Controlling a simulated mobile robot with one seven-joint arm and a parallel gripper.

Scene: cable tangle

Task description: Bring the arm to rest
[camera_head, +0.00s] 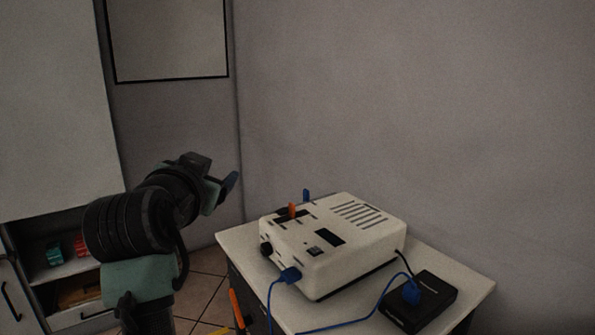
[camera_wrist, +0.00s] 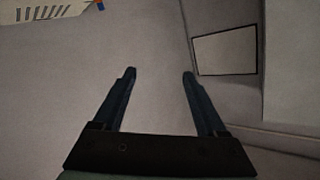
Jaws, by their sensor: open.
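My gripper (camera_head: 229,184) is raised in the air to the left of the white device in the head view, with its tip toward the back wall. In the wrist view my gripper (camera_wrist: 159,74) shows two dark fingers spread wide apart with nothing between them. It touches nothing that I can see. My arm comes up from the lower left of the head view and bends at the elbow.
A white device (camera_head: 330,240) stands on a small table (camera_head: 465,285). A blue cable (camera_head: 350,325) runs from its front plug to a black box (camera_head: 420,302). A cabinet with open shelves (camera_head: 60,265) stands at left. The air above the table is free.

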